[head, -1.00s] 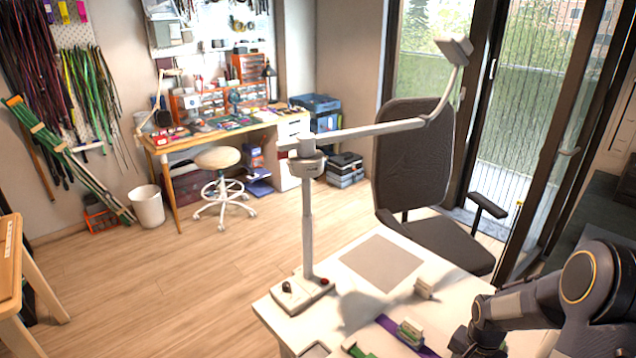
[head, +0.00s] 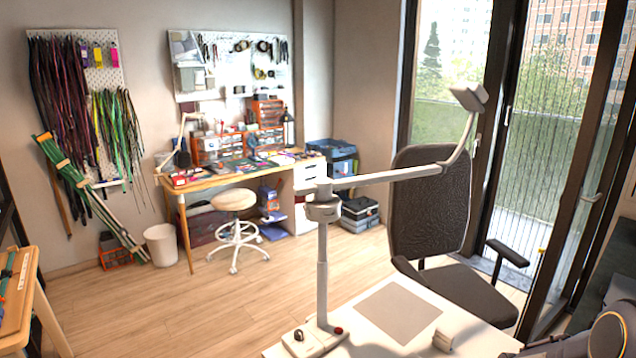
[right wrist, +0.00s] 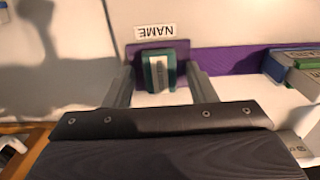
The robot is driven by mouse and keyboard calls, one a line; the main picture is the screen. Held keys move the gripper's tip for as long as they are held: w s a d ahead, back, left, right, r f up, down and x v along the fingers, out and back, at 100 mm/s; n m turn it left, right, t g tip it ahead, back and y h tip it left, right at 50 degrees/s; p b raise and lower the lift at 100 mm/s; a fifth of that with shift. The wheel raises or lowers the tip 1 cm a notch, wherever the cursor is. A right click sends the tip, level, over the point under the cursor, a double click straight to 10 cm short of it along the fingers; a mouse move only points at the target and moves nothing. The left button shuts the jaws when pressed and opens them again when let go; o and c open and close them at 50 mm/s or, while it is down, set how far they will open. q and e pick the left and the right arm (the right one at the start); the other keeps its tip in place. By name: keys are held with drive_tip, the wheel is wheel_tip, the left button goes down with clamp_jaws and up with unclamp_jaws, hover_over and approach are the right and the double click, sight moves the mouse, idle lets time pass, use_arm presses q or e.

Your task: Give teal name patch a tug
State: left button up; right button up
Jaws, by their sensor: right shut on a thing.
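The teal name patch (right wrist: 154,72) shows in the right wrist view as a small teal block with a pale grey clip-like piece on its front. It stands at a purple strip (right wrist: 228,60), just below a white label reading NAME (right wrist: 155,31). My right gripper (right wrist: 160,68) has a finger on each side of the patch and is shut on it. In the head view the patch is out of frame. My left gripper is in neither current view.
In the head view, a white table (head: 357,341) bears a lamp stand (head: 322,270) and a small pale block (head: 443,340). An office chair (head: 430,210) stands behind it.

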drive_tip(key=shift+s+a+f, duration=0.1)
drive_tip(key=shift+s+f, duration=0.05)
drive_tip(key=shift+f, duration=0.05)
drive_tip(key=c, duration=0.9)
drive_tip(key=shift+r, duration=0.25)
drive_tip(key=shift+f, duration=0.1)
idle(0.5)
drive_tip(key=o, duration=1.1)
drive_tip(key=shift+o, duration=0.2)
drive_tip(key=o, duration=0.3)
